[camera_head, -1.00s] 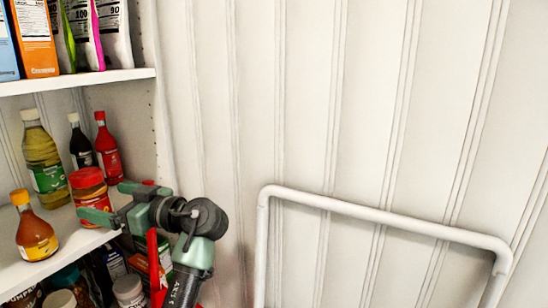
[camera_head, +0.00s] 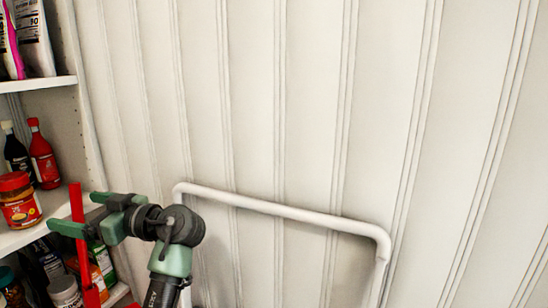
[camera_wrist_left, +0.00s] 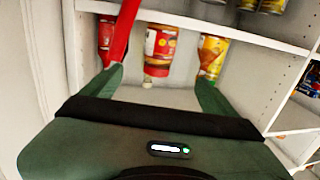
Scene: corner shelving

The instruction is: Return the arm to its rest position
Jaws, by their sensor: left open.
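My left gripper (camera_head: 74,212) is green and black and comes up from the bottom of the head view, in front of the right edge of the shelving. Its fingers are apart with nothing held between them. In the left wrist view its two fingers (camera_wrist_left: 158,88) point at the shelf, with a gap before the goods. A red-lidded jar (camera_head: 19,203) stands on the shelf left of the gripper; it also shows in the wrist view (camera_wrist_left: 160,48). My right gripper is not in view.
A red bar (camera_head: 77,205) rises close by the fingers; I cannot tell whether it touches. A red bottle (camera_head: 43,155) and dark bottle (camera_head: 16,150) stand behind the jar. A white pipe frame (camera_head: 290,211) is right of my arm, before the panelled wall (camera_head: 300,90).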

